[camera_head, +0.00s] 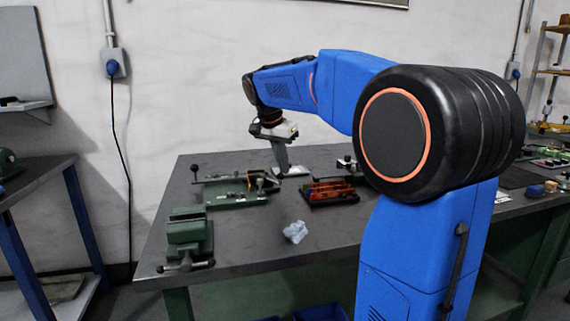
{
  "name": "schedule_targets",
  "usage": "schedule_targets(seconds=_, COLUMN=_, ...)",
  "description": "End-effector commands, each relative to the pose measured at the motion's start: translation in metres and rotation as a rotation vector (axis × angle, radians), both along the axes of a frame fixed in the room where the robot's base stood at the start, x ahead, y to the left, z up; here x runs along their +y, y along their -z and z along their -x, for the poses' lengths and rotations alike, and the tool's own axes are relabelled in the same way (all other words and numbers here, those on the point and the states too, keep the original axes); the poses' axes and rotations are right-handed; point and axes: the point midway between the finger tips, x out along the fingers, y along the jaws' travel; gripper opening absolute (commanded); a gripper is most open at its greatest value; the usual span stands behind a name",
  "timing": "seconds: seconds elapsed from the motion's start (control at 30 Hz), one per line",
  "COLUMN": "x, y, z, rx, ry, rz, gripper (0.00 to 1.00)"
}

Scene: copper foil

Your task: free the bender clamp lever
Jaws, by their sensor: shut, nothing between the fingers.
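A low green fixture (238,201), which looks like the bender, sits on the dark workbench left of my gripper. A thin bar runs along its top, and a black-knobbed lever (195,170) stands up at its left end. Small metal and orange parts crowd its right end; I cannot tell which part is the clamp lever. My gripper (284,173) points down just behind and right of the fixture, shut and empty. It appears apart from the fixture, over or near a pale flat piece (292,171). The exact gap is too small to tell.
A green vise (188,240) stands at the bench's front left. A red-orange compartment tray (331,192) lies right of the fixture. A crumpled pale-blue cloth (295,232) lies in front. Bare workbench (245,240) shows between vise and cloth. My arm hides part of the bench's right.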

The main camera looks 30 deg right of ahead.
Motion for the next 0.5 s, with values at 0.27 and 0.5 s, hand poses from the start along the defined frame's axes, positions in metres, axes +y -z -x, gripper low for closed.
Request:
schedule_targets(seconds=0.27, x=0.0048, y=0.0001, z=0.0018, rx=0.0, ry=-0.002, rz=0.0, gripper=0.0)
schedule_targets(seconds=0.5, x=0.0056, y=0.0003, z=0.0021, rx=0.001, ry=-0.002, rz=-0.002, gripper=0.0)
